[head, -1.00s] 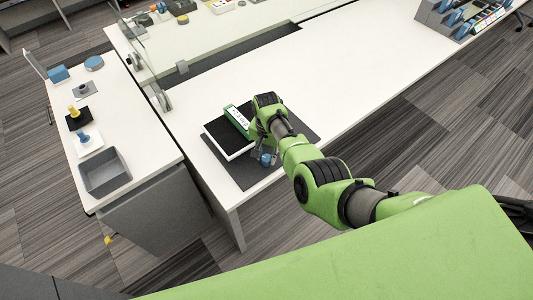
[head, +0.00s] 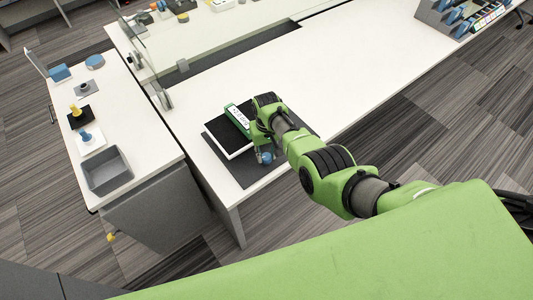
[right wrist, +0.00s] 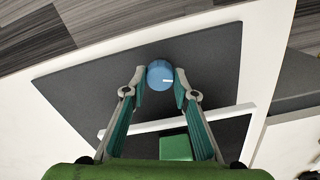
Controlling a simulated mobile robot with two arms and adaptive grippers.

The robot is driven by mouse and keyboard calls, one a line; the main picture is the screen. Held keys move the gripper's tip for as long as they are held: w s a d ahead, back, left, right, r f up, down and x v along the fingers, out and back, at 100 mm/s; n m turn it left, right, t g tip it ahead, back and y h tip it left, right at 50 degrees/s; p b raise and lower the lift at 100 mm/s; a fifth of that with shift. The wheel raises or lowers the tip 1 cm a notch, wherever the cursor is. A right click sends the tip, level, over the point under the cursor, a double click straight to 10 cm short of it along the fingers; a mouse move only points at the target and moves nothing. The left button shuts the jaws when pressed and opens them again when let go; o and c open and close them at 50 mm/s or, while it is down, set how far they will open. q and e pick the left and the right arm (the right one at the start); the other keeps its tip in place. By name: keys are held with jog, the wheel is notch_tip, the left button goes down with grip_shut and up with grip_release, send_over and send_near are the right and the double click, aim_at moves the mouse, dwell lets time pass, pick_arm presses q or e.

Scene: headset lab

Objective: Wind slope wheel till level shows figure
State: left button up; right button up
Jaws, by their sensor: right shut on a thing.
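The slope wheel is a small round blue knob (head: 266,158) at the near edge of a tilting plate (head: 225,139) with a black top and white rim. In the right wrist view the knob (right wrist: 160,74) has a short white mark pointing right. My right gripper (right wrist: 160,80) is shut on the knob, one finger on each side. The level is a green box with a white face (head: 239,115) on the plate; its figure is too small to read. In the wrist view it shows as a green block (right wrist: 175,147). My left gripper is out of view.
A dark grey mat (head: 248,177) lies under the plate on the white table (head: 330,60). A side bench at left holds a grey bin (head: 106,171) and blue and yellow knobs on small plates. A glass screen (head: 165,40) stands behind.

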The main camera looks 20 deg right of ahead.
aim_at(266, 156)
jog(key=shift+s, duration=0.1)
dwell(0.5)
jog(key=o, duration=1.1)
notch_tip(266, 156, up, 12)
dwell(0.4)
